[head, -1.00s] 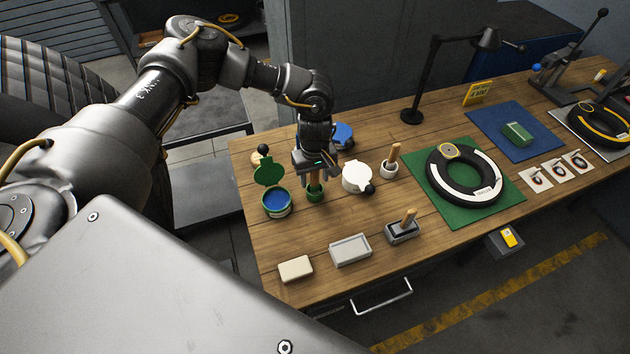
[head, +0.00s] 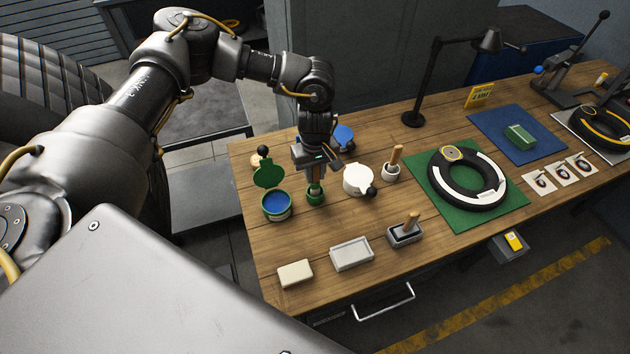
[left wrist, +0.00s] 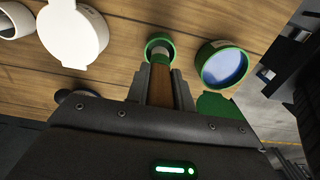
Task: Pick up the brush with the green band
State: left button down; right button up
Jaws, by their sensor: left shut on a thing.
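My left gripper (head: 316,170) points down over the left part of the workbench. It is shut on the wooden handle of a brush (left wrist: 160,88), held between the fingers in the left wrist view. The brush's lower end is at a small green holder (head: 315,196), and a pale part shows inside the holder's green rim (left wrist: 160,46). My right gripper is not in view.
An open green tin of blue stuff (head: 277,205) stands left of the holder. A white-lidded pot (head: 358,180) is close on the right. Another brush stands in a white cup (head: 391,171). A grey tray (head: 352,254) and a cream block (head: 295,273) lie in front.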

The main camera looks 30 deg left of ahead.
pick_arm(q)
jog(key=w+a+r+b, duration=0.5)
jog(key=a+r, duration=0.5)
jog(key=a, duration=0.2)
jog(key=shift+w+a+r, duration=0.25)
jog(key=shift+w+a, duration=0.05)
jog(key=shift+w, duration=0.3)
jog(key=shift+d, duration=0.1)
